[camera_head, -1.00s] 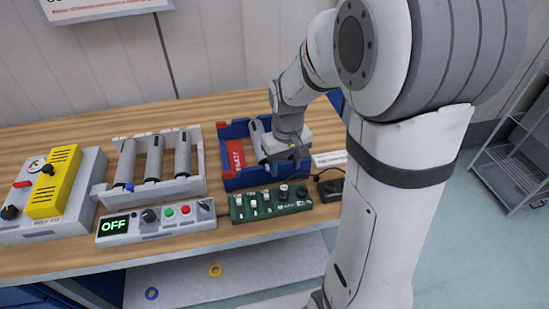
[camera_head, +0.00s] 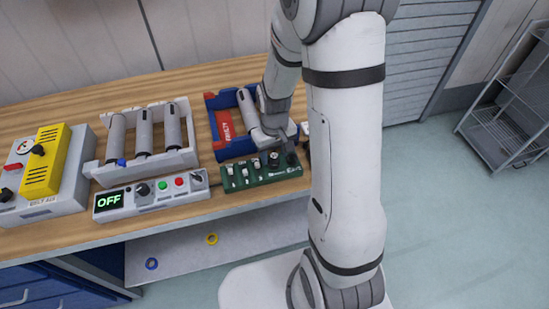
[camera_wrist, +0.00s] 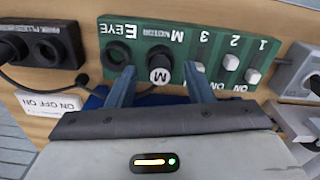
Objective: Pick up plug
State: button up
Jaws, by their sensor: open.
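The plug (camera_wrist: 159,67) is a black round knob with a white cap marked M. It stands on the green panel (camera_wrist: 222,62) beside the word MOTOR, with a dark cable trailing from it. My gripper (camera_wrist: 160,76) is open, its two blue fingers on either side of the plug, with gaps visible. Whether either finger touches it is unclear. In the head view my gripper (camera_head: 276,140) is low over the right part of the green panel (camera_head: 240,181), and the plug (camera_head: 273,158) shows just in front of it.
An empty EYE socket (camera_wrist: 115,55) is beside the plug. A black box with round sockets (camera_wrist: 42,45) is at the left. Several switches are at the right. In the head view, a blue tote (camera_head: 236,150) is behind the panel and an OFF box (camera_head: 150,196) is left.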

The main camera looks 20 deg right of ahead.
aim_at(274, 156)
jog(key=shift+c, duration=0.4)
grip_shut()
jog(key=shift+r, duration=0.15)
notch_tip(274, 156, up, 10)
jog(key=b, duration=0.1)
